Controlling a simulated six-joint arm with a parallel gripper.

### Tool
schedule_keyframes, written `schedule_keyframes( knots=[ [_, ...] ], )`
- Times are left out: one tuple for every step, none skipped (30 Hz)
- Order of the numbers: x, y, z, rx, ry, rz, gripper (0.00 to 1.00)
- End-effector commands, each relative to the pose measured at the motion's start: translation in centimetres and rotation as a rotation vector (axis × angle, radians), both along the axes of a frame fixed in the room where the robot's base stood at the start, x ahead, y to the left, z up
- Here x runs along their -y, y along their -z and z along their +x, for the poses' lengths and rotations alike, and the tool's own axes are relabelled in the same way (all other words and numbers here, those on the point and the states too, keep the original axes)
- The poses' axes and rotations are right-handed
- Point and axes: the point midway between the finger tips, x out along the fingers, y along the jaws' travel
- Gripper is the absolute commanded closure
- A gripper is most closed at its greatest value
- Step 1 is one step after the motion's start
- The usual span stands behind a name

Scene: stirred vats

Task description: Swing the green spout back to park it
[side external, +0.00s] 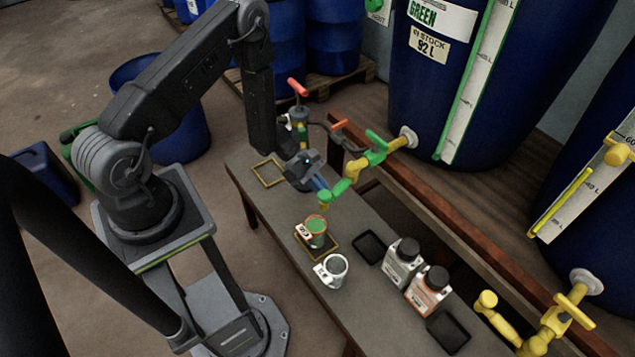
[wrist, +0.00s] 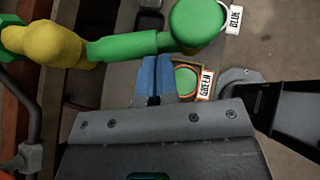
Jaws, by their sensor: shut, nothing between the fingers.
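The green spout (side external: 341,187) reaches out from the yellow and green tap (side external: 378,150) of the green vat (side external: 455,90). Its rounded green tip hangs above and near the cup of green liquid (side external: 316,226). In the wrist view the green spout (wrist: 125,47) crosses the top, with its round end cap at upper right. My gripper (side external: 324,186) is shut and empty, its blue fingertips beside the spout arm. In the wrist view my gripper (wrist: 154,75) points just below the spout; whether it touches is unclear. The green-labelled cup (wrist: 187,82) is partly hidden behind the fingers.
A white cup (side external: 333,270) stands nearer the bench's front edge. Two labelled bottles (side external: 403,262) and black trays (side external: 370,247) are to the right. An empty yellow frame (side external: 268,172) lies at left. A red-handled tap (side external: 298,100) stands behind my gripper.

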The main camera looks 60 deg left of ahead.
Motion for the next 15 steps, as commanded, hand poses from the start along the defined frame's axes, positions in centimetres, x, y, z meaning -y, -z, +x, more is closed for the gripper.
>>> schedule_keyframes(
  knots=[
    [0.5,0.0,-0.1,-0.002,0.004,0.0,1.0],
    [0.7,0.0,-0.1,-0.002,0.004,0.0,1.0],
    [1.0,0.0,-0.2,-0.002,0.003,-0.001,1.0],
    [1.3,0.0,-0.2,-0.003,0.0,-0.001,1.0],
    [1.7,0.0,-0.3,-0.005,-0.031,-0.001,1.0],
    [2.1,0.0,-0.3,-0.006,-0.07,-0.001,1.0],
    [2.4,0.0,-0.3,-0.004,-0.099,0.0,1.0],
    [2.7,0.0,-0.3,-0.005,-0.128,-0.001,1.0],
    [3.0,0.0,-0.2,-0.005,-0.164,0.0,1.0],
    [3.3,0.0,-0.2,-0.003,-0.192,0.0,1.0],
    [3.6,0.0,-0.1,-0.004,-0.219,0.001,1.0],
    [4.0,0.0,0.0,-0.003,-0.257,0.0,1.0],
    [4.1,0.0,0.1,-0.002,-0.271,0.0,1.0],
    [4.4,0.0,0.3,-0.001,-0.267,-0.001,1.0],
    [4.7,0.0,0.4,0.001,-0.266,0.0,1.0]
  ],
)
